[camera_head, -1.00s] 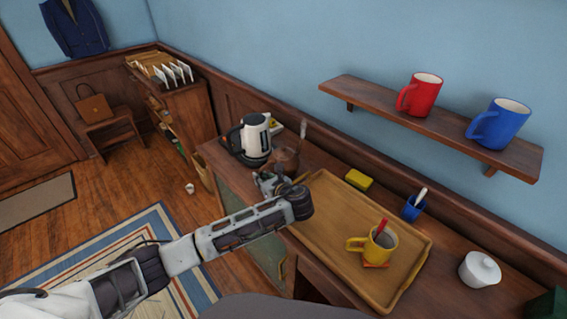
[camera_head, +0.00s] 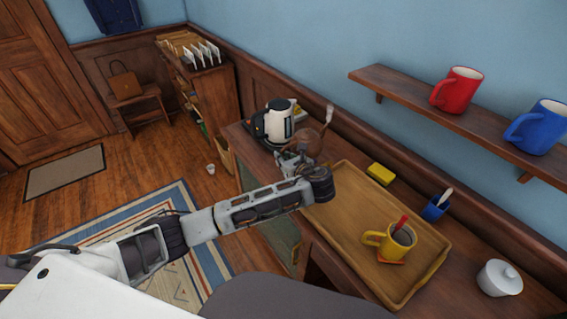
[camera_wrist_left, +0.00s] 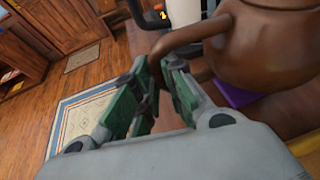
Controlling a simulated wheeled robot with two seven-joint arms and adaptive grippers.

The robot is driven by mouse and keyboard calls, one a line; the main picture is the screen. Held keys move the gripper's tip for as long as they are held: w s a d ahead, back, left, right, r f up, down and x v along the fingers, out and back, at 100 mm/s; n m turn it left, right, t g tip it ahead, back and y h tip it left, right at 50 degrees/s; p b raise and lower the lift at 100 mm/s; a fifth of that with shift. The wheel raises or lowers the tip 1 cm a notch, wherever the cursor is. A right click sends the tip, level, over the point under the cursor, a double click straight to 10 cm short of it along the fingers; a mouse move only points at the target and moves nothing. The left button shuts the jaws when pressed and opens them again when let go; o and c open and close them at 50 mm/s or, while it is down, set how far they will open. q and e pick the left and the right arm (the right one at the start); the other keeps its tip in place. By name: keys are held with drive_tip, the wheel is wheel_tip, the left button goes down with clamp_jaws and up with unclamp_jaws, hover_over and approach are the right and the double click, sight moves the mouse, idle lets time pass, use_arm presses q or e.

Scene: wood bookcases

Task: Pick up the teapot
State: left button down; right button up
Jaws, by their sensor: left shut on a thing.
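The teapot is a round brown pot (camera_head: 309,141) beside the kettle on the wooden cabinet top, partly hidden by my left gripper in the head view. It fills the upper right of the left wrist view (camera_wrist_left: 270,48). My left gripper (camera_head: 290,163) is at the teapot's near side. A purple flat thing (camera_wrist_left: 236,95) shows below the pot. I cannot tell whether the pot is clear of it.
A white and black kettle (camera_head: 279,125) stands just behind the teapot. A tray (camera_head: 345,237) with a yellow mug (camera_head: 391,243) lies under and right of my arm. A shelf (camera_head: 418,98) holds two mugs.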

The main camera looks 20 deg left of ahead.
use_arm(q)
wheel_tip(320, 180, up, 7)
drive_tip(key=shift+r, duration=0.2)
use_arm(e)
drive_tip(key=shift+s+a+r, duration=0.2)
drive_tip(key=shift+s+a, duration=0.2)
drive_tip(key=shift+s, duration=0.25)
drive_tip(key=shift+w, duration=0.15)
